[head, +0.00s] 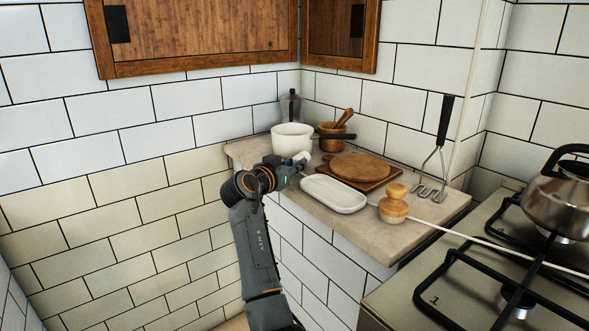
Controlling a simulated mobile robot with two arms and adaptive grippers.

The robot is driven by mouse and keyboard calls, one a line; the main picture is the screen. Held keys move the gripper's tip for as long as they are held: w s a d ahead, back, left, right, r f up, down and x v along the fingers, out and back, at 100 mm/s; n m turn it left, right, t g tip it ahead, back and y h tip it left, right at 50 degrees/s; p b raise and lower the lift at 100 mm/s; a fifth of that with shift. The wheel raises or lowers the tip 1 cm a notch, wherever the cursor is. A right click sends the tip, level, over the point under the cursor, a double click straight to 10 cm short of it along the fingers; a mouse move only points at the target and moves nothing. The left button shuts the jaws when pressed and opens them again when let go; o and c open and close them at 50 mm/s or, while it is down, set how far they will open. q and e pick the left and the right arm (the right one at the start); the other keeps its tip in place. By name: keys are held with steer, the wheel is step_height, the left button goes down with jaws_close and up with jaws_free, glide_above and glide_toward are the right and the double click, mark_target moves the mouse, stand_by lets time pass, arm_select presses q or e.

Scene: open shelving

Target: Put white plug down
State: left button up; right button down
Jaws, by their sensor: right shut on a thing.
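A small white plug (302,157) shows at the tip of my right gripper (296,162), just in front of the white bowl. My right gripper is shut on the plug, above the left part of the stone counter (405,226). The fingers are small and partly hidden by the wrist, and I cannot tell whether the plug touches the counter. My left gripper is not in view.
A stove (450,285) with a kettle (562,200) stands right. Wooden cabinets (200,35) hang above.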

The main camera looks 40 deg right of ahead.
steer(key=shift+f, duration=0.2)
steer(key=shift+f, duration=0.2)
steer(key=c, duration=1.2)
jaws_free()
steer(key=shift+r, duration=0.1)
